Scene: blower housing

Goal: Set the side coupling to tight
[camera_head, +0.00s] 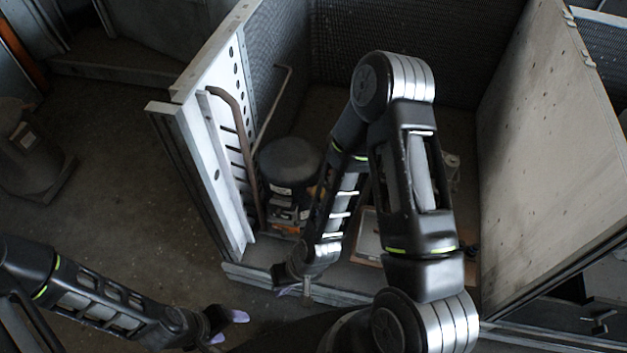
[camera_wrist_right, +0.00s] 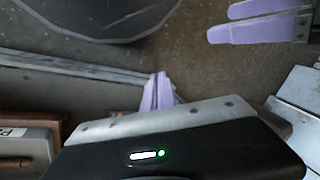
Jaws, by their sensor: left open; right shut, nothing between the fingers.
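No part in either view can be made out for certain as the side coupling. A dark rounded unit (camera_head: 288,160) with a labelled lower part stands inside the open housing, partly behind my right arm. My right gripper (camera_head: 286,292) points down near the front sill of the housing. Its lavender fingers (camera_wrist_right: 157,92) are together in the right wrist view, with nothing between them. My left gripper (camera_head: 228,328) is outside the housing, at the bottom of the head view, its fingers apart and empty. Its fingers also show at the top right of the wrist view (camera_wrist_right: 262,23).
A pale perforated panel with a brown bent pipe (camera_head: 238,150) stands left of the right arm. A large pale wall (camera_head: 550,140) closes the right side. A front sill (camera_head: 255,279) crosses the opening. A framed box (camera_head: 368,228) lies inside.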

